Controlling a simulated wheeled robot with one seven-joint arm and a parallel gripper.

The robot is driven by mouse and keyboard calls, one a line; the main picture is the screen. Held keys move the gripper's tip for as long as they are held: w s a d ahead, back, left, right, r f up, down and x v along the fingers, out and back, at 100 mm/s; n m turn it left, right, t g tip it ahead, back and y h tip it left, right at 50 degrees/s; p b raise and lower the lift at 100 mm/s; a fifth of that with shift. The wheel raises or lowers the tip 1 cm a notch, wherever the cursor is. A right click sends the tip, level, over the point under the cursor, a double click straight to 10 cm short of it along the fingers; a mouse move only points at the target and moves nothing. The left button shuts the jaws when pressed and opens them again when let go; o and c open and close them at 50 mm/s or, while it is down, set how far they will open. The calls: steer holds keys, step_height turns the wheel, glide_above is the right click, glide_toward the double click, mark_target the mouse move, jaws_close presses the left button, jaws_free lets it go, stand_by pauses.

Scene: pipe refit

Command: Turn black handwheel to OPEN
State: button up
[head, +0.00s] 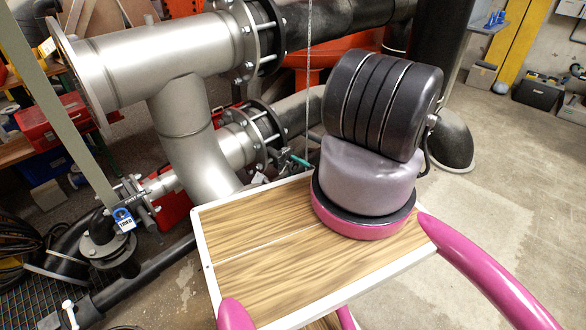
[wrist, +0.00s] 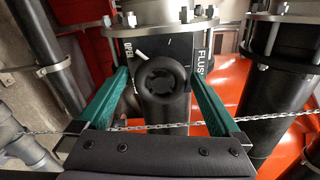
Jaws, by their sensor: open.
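The black handwheel (wrist: 160,78) is in the middle of the wrist view, on a dark plate below a metal flange. A short white mark (wrist: 141,56) shows at its upper left. The word OPEN (wrist: 128,50) is on the plate's left side and FLUSH (wrist: 202,62) on its right. My gripper (wrist: 159,68) is open, with one green finger on each side of the handwheel. Gaps show between the fingers and the wheel. In the head view, a bit of green finger (head: 299,160) shows left of my arm; the handwheel is not visible there.
A chain (wrist: 90,131) crosses the wrist view below the handwheel; it hangs upright in the head view (head: 309,80). Dark pipes (wrist: 285,100) stand on either side. Grey flanged pipes (head: 150,70) fill the left. Clear floor (head: 510,170) lies at right.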

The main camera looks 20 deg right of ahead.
steer(key=v, duration=0.9)
steer(key=shift+s, duration=0.25)
steer(key=shift+d+r, duration=0.1)
steer(key=w+a+r+n+g+y, duration=0.15)
steer(key=r+n+g, duration=0.3)
steer(key=r, duration=0.85)
steer(key=w+a+r+n+g+y, duration=0.1)
steer(key=w+a+r+n+g, duration=0.3)
steer(key=r, duration=0.9)
steer(key=w+r+n+g+y, duration=0.1)
steer(key=r+n+g+y, duration=0.15)
steer(key=r+g, duration=0.75)
steer(key=s+a+r+n+t+h, duration=0.1)
steer(key=s+a+r+h, duration=0.15)
steer(key=r, duration=0.55)
steer(key=s+a+r+t+h, duration=0.2)
steer(key=a+r, duration=0.1)
steer(key=r, duration=0.5)
steer(key=s+a+r+t+h, duration=0.2)
steer(key=s+a+r, duration=0.2)
steer(key=s+r, duration=0.4)
steer(key=s+a+r+t+h, duration=0.2)
steer(key=s+a+r+t, duration=0.1)
steer(key=s+r, duration=0.6)
steer(key=shift+s+a+r+t+h, duration=0.3)
steer(key=shift+s+a+t+h, duration=0.1)
steer(key=shift+s, duration=0.45)
